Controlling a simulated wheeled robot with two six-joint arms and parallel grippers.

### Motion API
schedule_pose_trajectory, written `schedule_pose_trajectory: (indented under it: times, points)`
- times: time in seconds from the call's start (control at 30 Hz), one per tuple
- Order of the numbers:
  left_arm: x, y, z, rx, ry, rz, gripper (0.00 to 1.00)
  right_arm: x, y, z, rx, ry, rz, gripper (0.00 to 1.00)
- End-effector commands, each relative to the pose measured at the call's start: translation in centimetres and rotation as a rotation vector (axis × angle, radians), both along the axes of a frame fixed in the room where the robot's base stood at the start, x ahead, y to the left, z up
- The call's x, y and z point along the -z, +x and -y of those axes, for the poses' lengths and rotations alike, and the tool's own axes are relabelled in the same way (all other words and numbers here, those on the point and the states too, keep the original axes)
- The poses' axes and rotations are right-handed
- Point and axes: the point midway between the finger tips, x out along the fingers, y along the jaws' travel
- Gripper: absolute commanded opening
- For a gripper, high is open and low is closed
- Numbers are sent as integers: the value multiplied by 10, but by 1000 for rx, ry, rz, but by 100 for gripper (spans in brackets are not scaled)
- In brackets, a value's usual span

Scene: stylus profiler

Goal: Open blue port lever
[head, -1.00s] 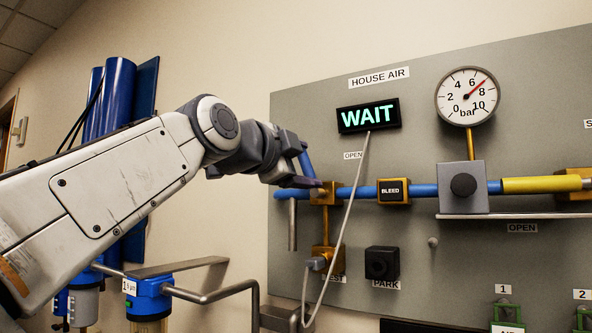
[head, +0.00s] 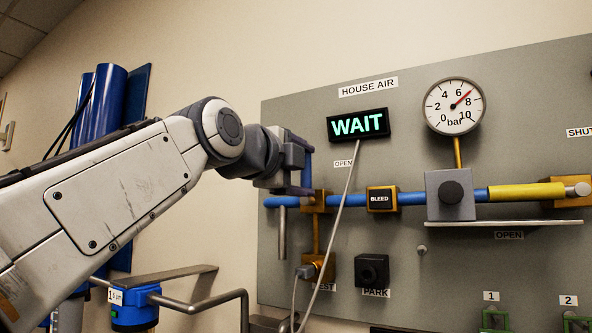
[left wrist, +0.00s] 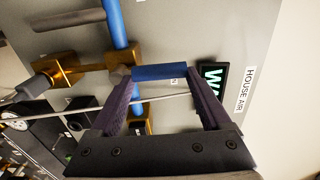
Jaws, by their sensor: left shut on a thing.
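The blue port lever (left wrist: 160,72) stands up from the brass valve block (head: 317,203) on the blue pipe, crosswise to that pipe. My left gripper (left wrist: 160,84) is shut on the lever, with one dark finger at each end of the visible blue part in the left wrist view. My right gripper is not in view.
A lit WAIT sign (head: 358,125) is above right, and a dial gauge (head: 453,106) is farther right. A BLEED block (head: 382,199) sits along the blue pipe. A bent metal rail (head: 205,302) runs below my arm.

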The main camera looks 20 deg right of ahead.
Motion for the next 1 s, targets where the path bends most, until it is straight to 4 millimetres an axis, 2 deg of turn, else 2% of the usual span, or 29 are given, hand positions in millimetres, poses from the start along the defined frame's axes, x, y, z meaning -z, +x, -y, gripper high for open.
schedule_pose_trajectory:
  times: [0.17, 0.2, 0.23, 0.27, 0.57, 0.67, 1.0]
  points:
    - [2, 0, 1, 0, 9, 3, 0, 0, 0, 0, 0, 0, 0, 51]
    - [2, 0, 1, 0, 9, 3, 85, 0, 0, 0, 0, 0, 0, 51]
    - [2, 0, 1, 0, 9, 3, 96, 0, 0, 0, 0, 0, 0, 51]
    - [2, 0, 1, 0, 9, 3, 100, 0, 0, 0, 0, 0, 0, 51]
    - [2, -3, -3, 0, 3, 3, 100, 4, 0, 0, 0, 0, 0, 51]
    - [4, -10, -12, 0, 2, 4, 100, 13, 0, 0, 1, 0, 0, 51]
    - [4, -50, -64, -1, 4, 5, 100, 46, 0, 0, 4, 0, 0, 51]
